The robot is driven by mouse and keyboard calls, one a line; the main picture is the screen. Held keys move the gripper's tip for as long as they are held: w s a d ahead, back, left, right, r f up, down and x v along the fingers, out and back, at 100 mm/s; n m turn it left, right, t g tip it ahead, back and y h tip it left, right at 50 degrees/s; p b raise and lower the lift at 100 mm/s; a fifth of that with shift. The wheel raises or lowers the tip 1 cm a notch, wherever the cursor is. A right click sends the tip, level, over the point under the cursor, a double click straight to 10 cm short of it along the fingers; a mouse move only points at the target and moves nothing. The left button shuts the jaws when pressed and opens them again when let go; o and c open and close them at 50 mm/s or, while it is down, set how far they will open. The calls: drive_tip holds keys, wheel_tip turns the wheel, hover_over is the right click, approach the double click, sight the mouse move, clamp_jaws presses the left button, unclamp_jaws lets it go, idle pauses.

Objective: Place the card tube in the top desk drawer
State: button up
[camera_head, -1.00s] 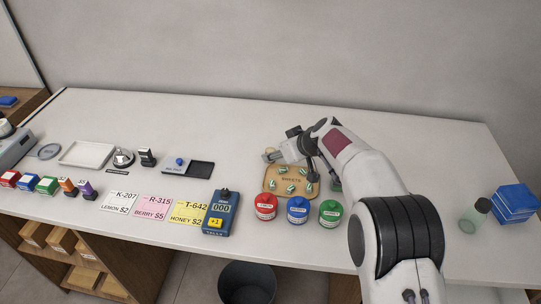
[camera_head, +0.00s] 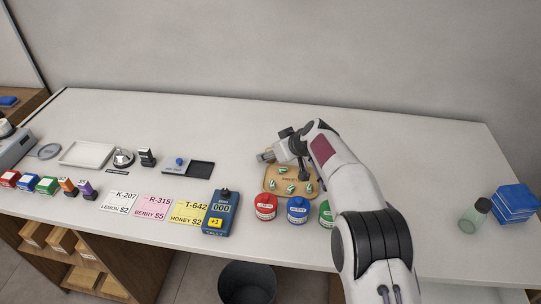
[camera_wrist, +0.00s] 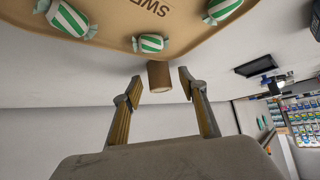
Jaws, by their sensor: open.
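My gripper (camera_wrist: 160,77) is open, with one fingertip on each side of the tube and gaps between. In the head view my gripper (camera_head: 282,151) is low at the back left of the tray (camera_head: 268,188), and the tube is hard to make out there.
Red (camera_head: 265,207), blue (camera_head: 297,210) and green (camera_head: 325,214) jars stand in front of the tray, the green one partly behind my arm. A tally counter (camera_head: 220,213) is to the left. A bottle (camera_head: 475,215) and blue boxes (camera_head: 515,203) are at right.

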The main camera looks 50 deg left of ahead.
drive_tip(key=shift+a+f, duration=0.25)
drive_tip(key=shift+f, duration=0.05)
idle(0.5)
drive_tip(key=c, duration=0.9)
